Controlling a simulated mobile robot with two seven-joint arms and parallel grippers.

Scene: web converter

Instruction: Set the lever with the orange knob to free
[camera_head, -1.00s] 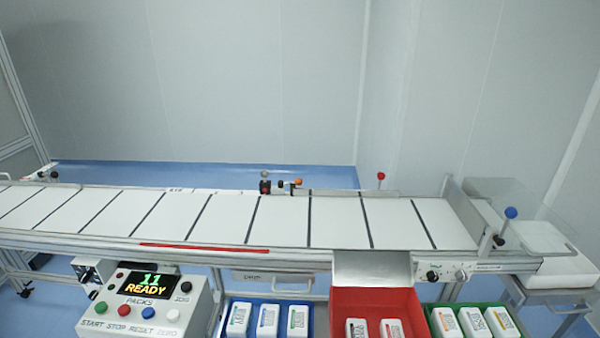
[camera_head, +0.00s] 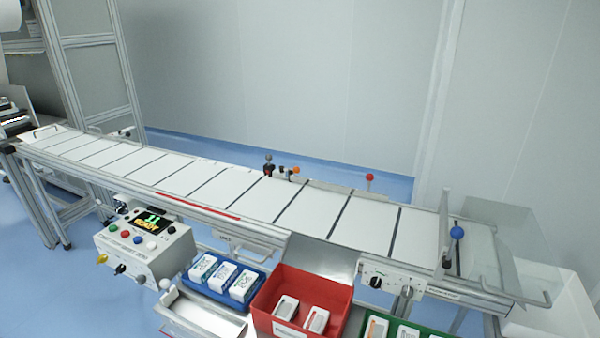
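An orange knob (camera_head: 297,170) shows small at the far edge of the white conveyor belt (camera_head: 247,190), beside a dark device (camera_head: 268,164). Its lever is too small to tell which setting it is at. A red ball knob (camera_head: 370,177) stands further right on the same far edge. A blue ball knob (camera_head: 457,232) stands at the belt's right end. Neither of my grippers is in view.
A control box (camera_head: 145,240) with a lit display stands at the belt's near side. Blue (camera_head: 252,291), red (camera_head: 345,306) and green (camera_head: 432,327) bins with white packs sit below the near edge. A clear guard (camera_head: 505,262) stands at the right end. Blue floor is free at left.

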